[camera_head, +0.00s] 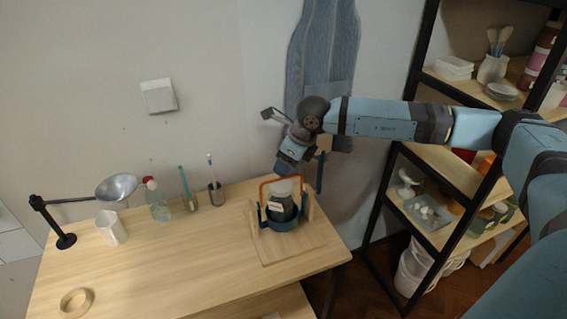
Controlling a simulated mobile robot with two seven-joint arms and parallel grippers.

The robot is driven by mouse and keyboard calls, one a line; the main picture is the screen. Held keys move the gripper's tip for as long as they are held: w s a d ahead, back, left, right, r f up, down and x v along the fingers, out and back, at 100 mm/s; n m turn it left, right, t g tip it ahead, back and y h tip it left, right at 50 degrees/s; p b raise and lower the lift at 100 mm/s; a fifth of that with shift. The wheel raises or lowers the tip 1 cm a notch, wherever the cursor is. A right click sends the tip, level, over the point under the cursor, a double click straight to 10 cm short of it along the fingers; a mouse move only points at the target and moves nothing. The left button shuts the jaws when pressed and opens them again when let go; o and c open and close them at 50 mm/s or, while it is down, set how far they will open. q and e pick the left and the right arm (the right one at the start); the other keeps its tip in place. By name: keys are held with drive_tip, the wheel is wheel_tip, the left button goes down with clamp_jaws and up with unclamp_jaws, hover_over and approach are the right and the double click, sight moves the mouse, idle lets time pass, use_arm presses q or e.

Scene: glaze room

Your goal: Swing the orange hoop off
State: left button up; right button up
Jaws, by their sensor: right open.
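The orange hoop (263,191) stands upright as an arch over a dark jar (281,206) with a pale lid. The jar sits in a blue ring-shaped holder (283,224) on a wooden stand (291,245) at the table's right end. My right gripper (320,174) is open, above and just right of the hoop, near the wall. My wrist overlaps the hoop's top edge in the picture. I see no contact with the hoop, but the gap is hard to judge. My left gripper is out of view.
On the table (180,262) are a lamp-like metal bowl on an arm (117,187), a white mug (111,227), a red-capped bottle (157,200), brush holders (216,193) and a tape ring (76,301). A loaded shelf (455,165) stands right. The table's front middle is clear.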

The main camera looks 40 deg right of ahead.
drive_tip(key=shift+x, duration=1.05)
clamp_jaws()
